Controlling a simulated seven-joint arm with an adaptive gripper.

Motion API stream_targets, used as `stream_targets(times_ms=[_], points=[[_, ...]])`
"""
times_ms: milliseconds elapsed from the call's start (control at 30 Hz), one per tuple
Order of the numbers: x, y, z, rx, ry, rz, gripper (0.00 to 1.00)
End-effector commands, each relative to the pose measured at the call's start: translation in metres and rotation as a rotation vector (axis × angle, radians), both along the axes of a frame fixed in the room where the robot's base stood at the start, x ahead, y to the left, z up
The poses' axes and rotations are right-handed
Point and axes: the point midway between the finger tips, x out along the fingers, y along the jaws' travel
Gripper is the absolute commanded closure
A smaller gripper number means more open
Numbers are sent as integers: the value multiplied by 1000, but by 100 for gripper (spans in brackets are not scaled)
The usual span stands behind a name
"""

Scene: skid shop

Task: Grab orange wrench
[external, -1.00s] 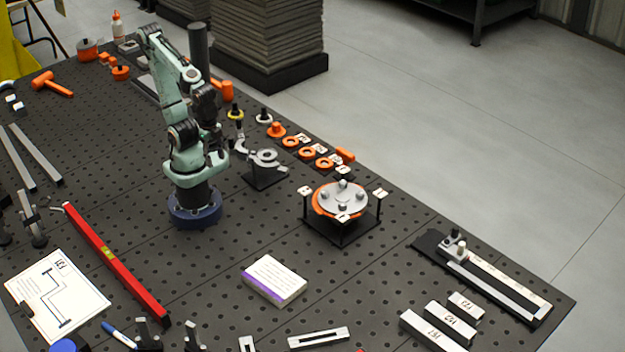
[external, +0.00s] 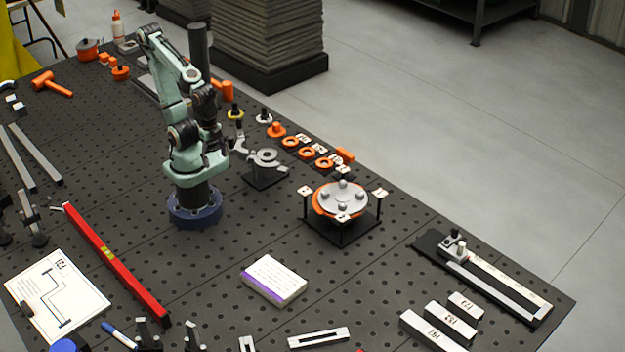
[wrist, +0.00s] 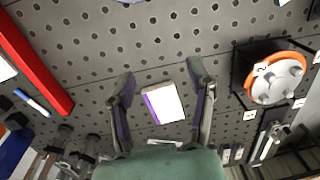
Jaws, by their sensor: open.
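I cannot make out a clear orange wrench in either view. An orange mallet-shaped tool (external: 53,84) lies at the far left of the bench in the external view. Other orange pieces, among them rings (external: 308,153), lie along the right edge. My gripper (wrist: 161,82) is open and empty in the wrist view, its two dark fingers spread apart. A white and purple box (wrist: 163,103) shows between the fingers, apart from them; it also lies on the bench in the external view (external: 274,280). In the external view my gripper is hard to tell from the dark arm links.
A stand with an orange and silver disc (external: 341,200) is right of centre. A red level (external: 117,262) lies at left. White-labelled blocks (external: 451,321) and a rail fixture (external: 490,278) occupy the front right. Perforated bench surface around the box is clear.

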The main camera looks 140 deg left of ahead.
Motion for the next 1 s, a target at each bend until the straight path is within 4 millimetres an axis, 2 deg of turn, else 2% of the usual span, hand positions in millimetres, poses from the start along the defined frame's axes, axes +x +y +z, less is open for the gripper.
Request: stream_targets(times_ms=[67, 133, 200, 267, 367, 467, 533, 567, 600, 667, 700, 767, 800, 833, 900, 1000], points=[[1, -1, 0, -3, 0, -93, 46], [18, -3, 15, -3, -54, -231, 46], [47, -6, 42, 7, -137, -392, 46], [74, -4, 60, 18, -176, -492, 46], [119, 13, 85, 45, -213, -595, 46], [165, 49, 99, 79, -227, -648, 46], [194, 87, 101, 103, -225, -658, 46], [206, 107, 100, 111, -220, -655, 46], [218, 138, 95, 122, -210, -643, 46], [230, 190, 82, 131, -189, -612, 46], [232, 228, 69, 133, -171, -579, 46], [224, 284, 44, 124, -143, -512, 46], [213, 318, 24, 113, -125, -454, 46], [200, 343, 8, 101, -110, -404, 46], [165, 389, -30, 63, -76, -294, 46], [113, 423, -79, -6, -33, -170, 46]])
